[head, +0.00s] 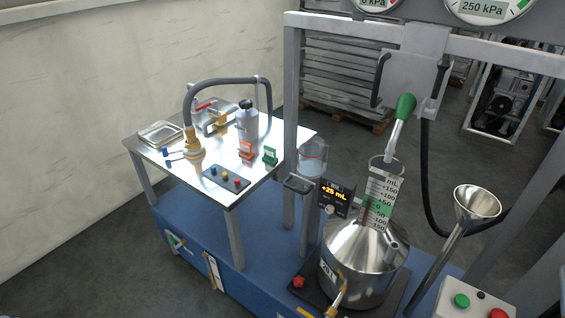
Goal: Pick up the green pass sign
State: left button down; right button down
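A small green sign (270,155) stands on the steel side table (228,190), near its right edge. It looks like the green pass sign, but its lettering is too small to read. A similar orange-red sign (246,151) stands just left of it. Nothing touches the green sign that I can see. Neither of my grippers is in view.
A grey canister (246,124), a black hose (228,81), a brass fitting (193,146), a button panel (226,177) and a metal tray (160,133) share the table. A grey frame post (291,120) rises right of the signs. A steel measuring vessel (360,250) stands front right.

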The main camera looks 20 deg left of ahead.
aim_at(270, 153)
jog(key=j+z, duration=0.1)
jog(key=z, duration=0.25)
jog(key=j+z, duration=0.15)
jog(key=z, duration=0.2)
jog(key=j+z, duration=0.2)
jog(key=j, duration=0.25)
jog(key=j+z, duration=0.2)
jog(key=j, duration=0.2)
jog(key=k+j+z, duration=0.2)
jog(key=j, duration=0.25)
jog(key=j+z, duration=0.15)
jog(key=j, duration=0.25)
jog(key=k+j, duration=0.15)
jog(key=j, duration=0.25)
jog(key=k+j, duration=0.1)
jog(key=j, duration=0.25)
jog(key=k+j, duration=0.15)
jog(key=j, duration=0.25)
jog(key=k+j+z, duration=0.1)
jog(key=j, duration=0.3)
jog(key=k+j, duration=0.15)
jog(key=j, duration=0.2)
jog(key=k+j, duration=0.15)
jog(key=j, duration=0.2)
